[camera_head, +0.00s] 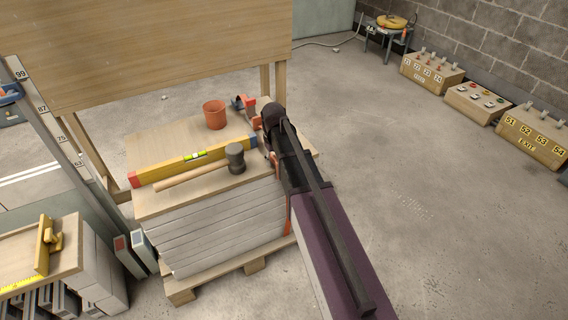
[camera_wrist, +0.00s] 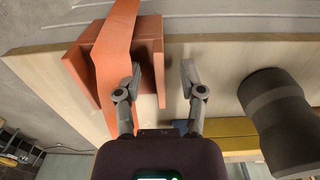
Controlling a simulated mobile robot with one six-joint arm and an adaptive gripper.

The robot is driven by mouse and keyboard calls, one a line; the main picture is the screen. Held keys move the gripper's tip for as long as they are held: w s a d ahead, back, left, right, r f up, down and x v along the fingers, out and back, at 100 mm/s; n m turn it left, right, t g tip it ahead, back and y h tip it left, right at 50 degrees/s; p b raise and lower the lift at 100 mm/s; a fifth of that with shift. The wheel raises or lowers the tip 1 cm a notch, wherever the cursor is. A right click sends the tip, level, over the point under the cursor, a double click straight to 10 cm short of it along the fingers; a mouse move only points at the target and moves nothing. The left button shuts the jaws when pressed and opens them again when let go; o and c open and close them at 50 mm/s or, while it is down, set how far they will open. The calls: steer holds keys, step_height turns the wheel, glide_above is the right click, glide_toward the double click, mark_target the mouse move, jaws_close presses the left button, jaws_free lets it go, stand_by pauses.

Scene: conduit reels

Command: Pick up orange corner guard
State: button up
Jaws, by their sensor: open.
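The orange corner guard (camera_wrist: 152,62) lies at the edge of the wooden board top in the wrist view, with an orange strap-like strip (camera_wrist: 118,35) crossing it. My gripper (camera_wrist: 161,68) is open above it. The left finger is over the guard's inner side and the right finger is just beyond its right wall, so that wall shows between them. I cannot tell whether either finger touches it. In the head view only a bit of orange (camera_head: 273,160) shows beside my arm, which hides the rest and the fingers.
A mallet (camera_head: 235,158) and a yellow level (camera_head: 165,171) lie on the board stack (camera_head: 225,225), close to my gripper. An orange-brown pot (camera_head: 215,114) and a red tape dispenser-like item (camera_head: 240,102) stand farther back.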

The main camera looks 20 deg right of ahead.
jaws_close()
steer(key=shift+r, duration=0.2)
stand_by(0.3)
step_height(320, 180, up, 4)
steer(key=p, duration=0.4)
steer(key=shift+f, duration=0.15)
steer(key=s+p, duration=0.1)
steer(key=s, duration=1.5)
steer(key=shift+r, duration=0.45)
